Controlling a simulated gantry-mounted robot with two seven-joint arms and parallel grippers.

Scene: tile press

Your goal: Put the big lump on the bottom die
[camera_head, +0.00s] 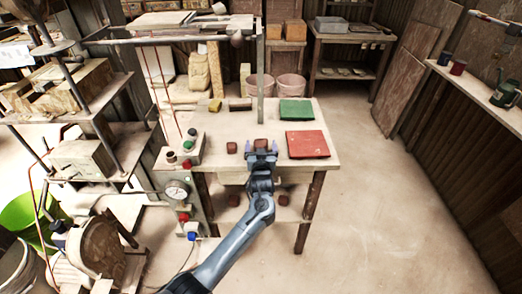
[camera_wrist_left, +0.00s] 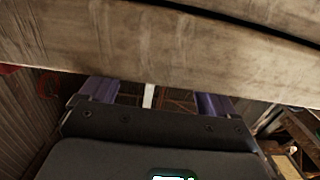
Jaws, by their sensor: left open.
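A reddish-brown lump (camera_head: 261,144) sits near the front edge of the wooden table, and a second, slightly smaller-looking one (camera_head: 231,148) sits to its left. My left gripper (camera_head: 261,150) is open at the table's front edge, its fingers apart on either side of the first lump in the picture. I cannot tell whether the lump is between the fingers or beyond them. In the left wrist view the purple fingers (camera_wrist_left: 155,95) are spread before a wooden board, and no lump shows. I cannot make out the bottom die for certain. My right gripper is out of view.
A green plate (camera_head: 296,110) and a red plate (camera_head: 307,144) lie on the table's right. A control box (camera_head: 187,150) with buttons and a pressure gauge (camera_head: 177,191) stand at the left. More brown lumps (camera_head: 284,200) lie on the lower shelf. The floor to the right is clear.

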